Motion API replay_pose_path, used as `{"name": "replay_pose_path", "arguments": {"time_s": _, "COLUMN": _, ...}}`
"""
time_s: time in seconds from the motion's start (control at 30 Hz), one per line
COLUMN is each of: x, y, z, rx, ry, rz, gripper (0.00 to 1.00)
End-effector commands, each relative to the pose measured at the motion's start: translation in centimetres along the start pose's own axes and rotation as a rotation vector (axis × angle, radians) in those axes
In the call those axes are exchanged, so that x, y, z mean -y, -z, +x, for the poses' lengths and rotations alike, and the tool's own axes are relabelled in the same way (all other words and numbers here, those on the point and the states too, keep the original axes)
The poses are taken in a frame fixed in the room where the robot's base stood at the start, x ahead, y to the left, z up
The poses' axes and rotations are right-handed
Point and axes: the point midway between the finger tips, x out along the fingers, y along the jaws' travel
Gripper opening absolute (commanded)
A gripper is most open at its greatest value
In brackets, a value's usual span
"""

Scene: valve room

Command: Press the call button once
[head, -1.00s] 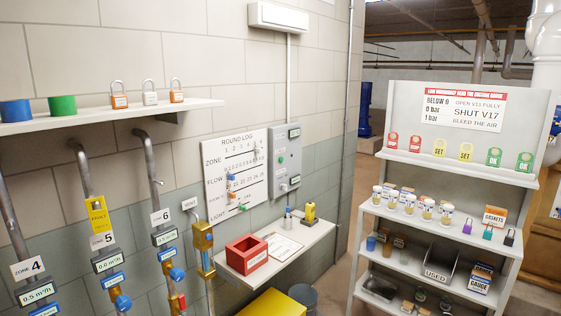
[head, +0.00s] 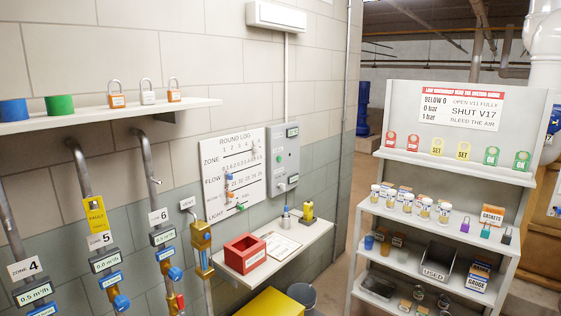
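A grey control panel (head: 285,160) is fixed to the wall right of the round log board, in the middle of the head view. It carries small labelled plates and small round fittings. The panel is seen at a slant and its details are too small to read, so I cannot tell for sure which fitting is the call button. My gripper is not in view, and nothing touches the panel.
A wall shelf (head: 318,232) below the panel holds a red bin (head: 245,254), a paper sheet and a yellow device (head: 308,212). The round log board (head: 234,172) hangs left of the panel. A shelving rack (head: 399,213) stands at right.

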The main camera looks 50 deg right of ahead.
Motion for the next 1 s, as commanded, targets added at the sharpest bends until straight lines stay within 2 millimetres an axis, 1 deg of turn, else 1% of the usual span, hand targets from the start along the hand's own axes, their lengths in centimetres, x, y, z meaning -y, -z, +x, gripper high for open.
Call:
{"name": "replay_pose_path", "arguments": {"time_s": 0.03, "x": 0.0, "y": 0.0, "z": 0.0, "rx": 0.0, "ry": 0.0, "rz": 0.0, "gripper": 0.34}}
{"name": "replay_pose_path", "arguments": {"time_s": 0.23, "x": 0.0, "y": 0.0, "z": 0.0, "rx": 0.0, "ry": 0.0, "rz": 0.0, "gripper": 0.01}}
{"name": "replay_pose_path", "arguments": {"time_s": 1.0, "x": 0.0, "y": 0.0, "z": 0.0, "rx": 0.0, "ry": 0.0, "rz": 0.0, "gripper": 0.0}}
